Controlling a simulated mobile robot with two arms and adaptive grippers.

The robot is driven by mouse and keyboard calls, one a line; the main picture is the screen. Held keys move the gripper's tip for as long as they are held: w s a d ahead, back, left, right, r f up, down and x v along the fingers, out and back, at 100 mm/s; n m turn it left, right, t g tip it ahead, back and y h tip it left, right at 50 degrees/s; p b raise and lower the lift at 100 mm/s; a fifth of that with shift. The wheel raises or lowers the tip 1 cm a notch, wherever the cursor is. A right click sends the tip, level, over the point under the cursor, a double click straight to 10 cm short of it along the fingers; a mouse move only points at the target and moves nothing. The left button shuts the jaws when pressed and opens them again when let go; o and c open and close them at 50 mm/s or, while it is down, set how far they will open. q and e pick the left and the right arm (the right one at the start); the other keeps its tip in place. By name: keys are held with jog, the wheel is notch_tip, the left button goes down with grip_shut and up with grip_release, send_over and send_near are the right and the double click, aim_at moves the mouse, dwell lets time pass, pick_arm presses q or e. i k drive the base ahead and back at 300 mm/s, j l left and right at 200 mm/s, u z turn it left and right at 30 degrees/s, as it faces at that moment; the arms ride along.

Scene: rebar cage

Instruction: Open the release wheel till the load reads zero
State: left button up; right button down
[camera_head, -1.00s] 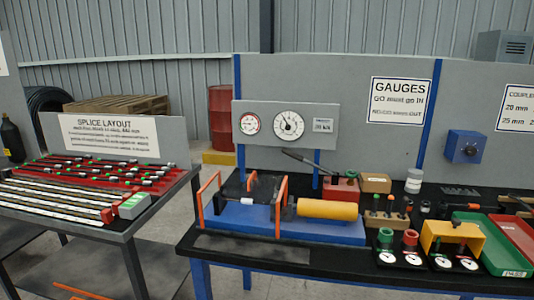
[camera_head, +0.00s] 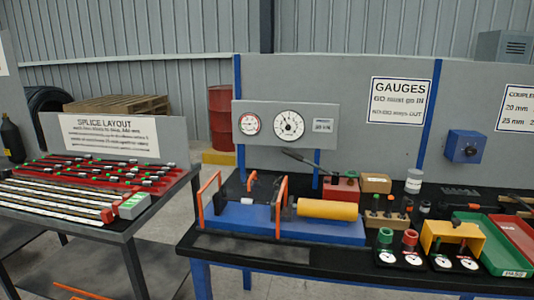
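A red pump block (camera_head: 341,190) with a long black lever (camera_head: 305,160) stands on the bench behind a yellow cylinder (camera_head: 327,209). The yellow cylinder lies on a blue base (camera_head: 245,219) with orange upright frames (camera_head: 281,206). A grey panel behind carries a large white dial (camera_head: 288,125), a smaller dial (camera_head: 249,123) and a small readout label (camera_head: 323,125). The needles and figures are too small to read. Neither gripper is in view.
To the right stand red and green gauges (camera_head: 410,240), a yellow bracket (camera_head: 452,237) and green and red trays (camera_head: 490,250). A blue box (camera_head: 465,146) is on the back panel. A separate table (camera_head: 95,222) with bars is at left, with a gap between.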

aim_at(352, 174)
jog(key=i+j+z, duration=0.15)
jog(key=i, duration=0.35)
jog(key=i+j+z, duration=0.1)
jog(key=i, duration=0.4)
jog(key=i+j+z, duration=0.15)
jog(key=i+j, duration=0.2)
jog(key=i, duration=0.15)
